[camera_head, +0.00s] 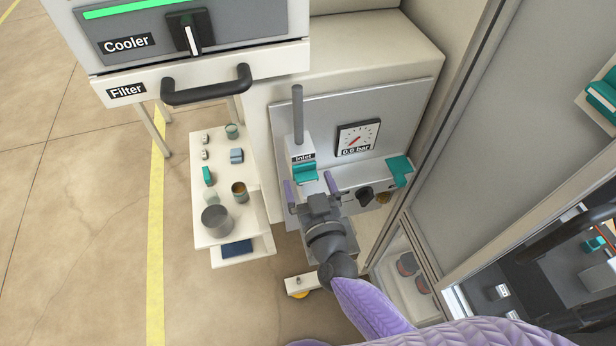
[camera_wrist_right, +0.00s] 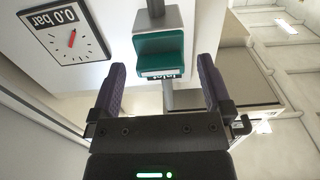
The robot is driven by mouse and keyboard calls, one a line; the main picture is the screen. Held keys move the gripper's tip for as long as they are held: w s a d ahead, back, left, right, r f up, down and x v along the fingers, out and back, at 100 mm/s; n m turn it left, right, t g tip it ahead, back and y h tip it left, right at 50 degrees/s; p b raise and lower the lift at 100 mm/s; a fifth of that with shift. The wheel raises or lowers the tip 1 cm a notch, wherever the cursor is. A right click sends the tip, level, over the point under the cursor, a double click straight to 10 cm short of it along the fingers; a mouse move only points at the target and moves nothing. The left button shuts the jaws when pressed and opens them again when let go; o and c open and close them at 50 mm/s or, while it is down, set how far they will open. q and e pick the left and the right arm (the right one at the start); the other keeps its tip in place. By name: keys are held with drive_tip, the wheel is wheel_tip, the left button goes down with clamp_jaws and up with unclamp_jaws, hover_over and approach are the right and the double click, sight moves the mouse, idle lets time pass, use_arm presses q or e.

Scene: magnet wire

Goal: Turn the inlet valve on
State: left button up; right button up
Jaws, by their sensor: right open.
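The inlet valve is a grey block on a vertical pipe with a teal handle (camera_head: 305,174) and an "Inlet" label, at the centre of the head view. In the right wrist view the teal handle (camera_wrist_right: 160,54) lies ahead, between and just beyond the fingertips. My right gripper (camera_head: 309,186) is open, its two purple fingers on either side of the handle's front; it also shows in the wrist view (camera_wrist_right: 161,80). No contact is visible. The pressure gauge (camera_head: 358,138) beside the valve reads 0.0 bar, and it shows in the wrist view (camera_wrist_right: 66,31). My left gripper is not in view.
A second teal handle (camera_head: 399,169) and a black knob (camera_head: 365,194) sit right of the valve. A cooler cabinet with a filter drawer (camera_head: 200,75) stands at upper left. A white cart (camera_head: 233,180) with small parts is left of my gripper. A framed enclosure (camera_head: 420,235) stands close on the right.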

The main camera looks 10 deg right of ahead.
drive_tip(key=shift+w, duration=0.5)
drive_tip(key=c, duration=1.3)
